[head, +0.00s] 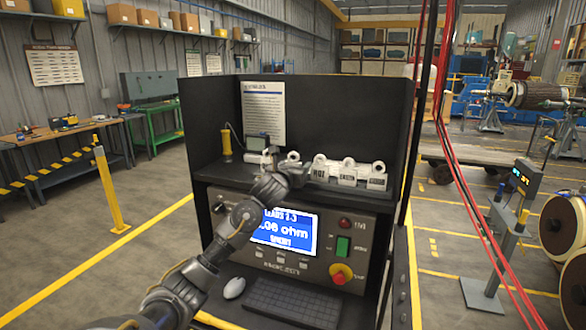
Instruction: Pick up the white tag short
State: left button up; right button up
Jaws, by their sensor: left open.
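A row of white tags with ring tops stands on the ledge of a black test console. One tag (319,170) reads something like "HOT". Two more white tags, a middle one (347,174) and a right one (377,178), carry dark lettering too small to read surely. At least one other white tag (293,157) is partly hidden behind my left gripper. I cannot tell which tag is the short one. My left gripper (291,172) is open at the left end of the row, in front of the tags; whether it touches one is unclear. My right gripper is out of view.
The console has a lit blue screen (284,232), a red emergency button (340,274), a keyboard (292,303) and a mouse (234,288). A yellow-handled probe (226,145) stands left on the ledge. Dark side panels (388,120) enclose the ledge. Red cables (447,120) hang at right.

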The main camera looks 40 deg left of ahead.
pick_arm(q)
jog(key=c, duration=0.5)
jog(key=shift+c, duration=0.2)
jog(key=shift+r, duration=0.1)
jog(key=shift+r, duration=0.25)
notch_tip(320, 180, up, 2)
jog(key=shift+r+b, duration=0.1)
jog(key=shift+b, duration=0.75)
jog(key=s+d+r+p, duration=0.2)
jog(key=s+r+p, duration=0.2)
jog(key=s+r, duration=0.1)
jog(key=s+d+r+p, duration=0.2)
jog(key=s+r, duration=0.3)
jog(key=s, duration=0.3)
jog(key=shift+d+p, duration=0.3)
jog(key=shift+p, duration=0.6)
